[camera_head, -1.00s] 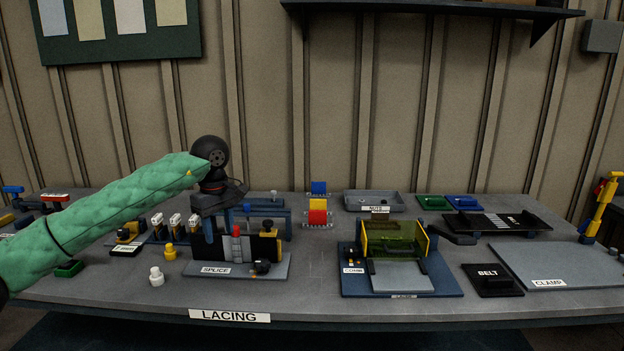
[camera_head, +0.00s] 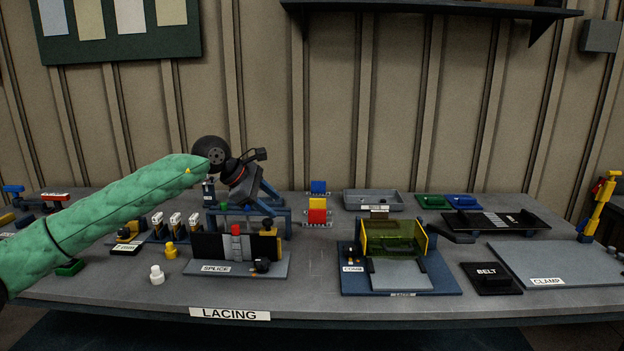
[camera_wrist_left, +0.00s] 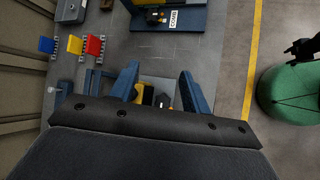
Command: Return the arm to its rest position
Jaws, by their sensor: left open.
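My left arm, in a green quilted sleeve, reaches in from the left in the head view. Its black wrist ends in the left gripper (camera_head: 265,200), tilted down to the right above the back of the splice fixture (camera_head: 233,269). In the left wrist view the two blue fingers of the gripper (camera_wrist_left: 157,85) stand apart with nothing held between them. Part of the splice fixture shows beyond and below the fingers. My right gripper is not in the head view.
The comb fixture (camera_head: 400,275) stands right of the splice fixture. Red, blue and yellow blocks (camera_head: 318,205) stand behind, right of the gripper. The belt plate (camera_head: 491,279) and clamp plate (camera_head: 560,262) lie at the right.

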